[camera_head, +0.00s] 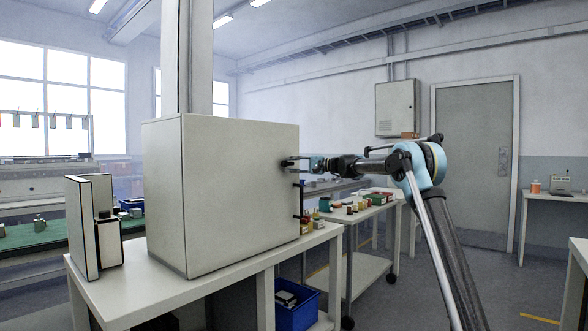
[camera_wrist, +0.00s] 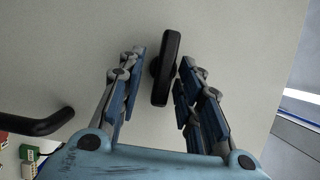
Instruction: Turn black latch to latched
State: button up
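The black latch (camera_wrist: 166,68) is an elongated bar on a round base on the pale cabinet face. In the wrist view it stands close to upright, its top leaning slightly right. My gripper (camera_wrist: 162,60) is open, with one finger on each side of the latch. A gap shows on the left; the right finger is very close, and I cannot tell if it touches. In the head view my gripper (camera_head: 292,163) is at the right-hand face of the cabinet (camera_head: 225,195), and the latch is hard to make out there.
A black bar handle (camera_head: 301,201) is on the same face, below my gripper; it also shows in the wrist view (camera_wrist: 42,124). The cabinet stands on a white table (camera_head: 140,296). A side table with small items (camera_head: 360,212) is behind my gripper.

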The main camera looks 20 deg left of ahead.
jog(key=shift+d+r, duration=0.1)
jog(key=shift+d, duration=0.3)
jog(key=d, duration=1.1)
jog(key=shift+d, duration=0.15)
jog(key=s+d+f+t+h, duration=0.1)
jog(key=s+d+f+h, duration=0.35)
jog(key=s+d, duration=0.85)
jog(key=s+d+f+h, duration=0.4)
jog(key=s+d+f, duration=0.7)
jog(key=s+f, duration=0.2)
jog(key=s+d+f+h, duration=0.5)
jog(key=s+d+f, duration=0.7)
jog(key=s, duration=0.4)
jog(key=s+d+f+t+h, duration=0.1)
jog(key=s+d+f+h, duration=0.3)
jog(key=s+d+f, duration=0.8)
notch_tip(320, 180, down, 2)
jog(key=shift+s, duration=1.25)
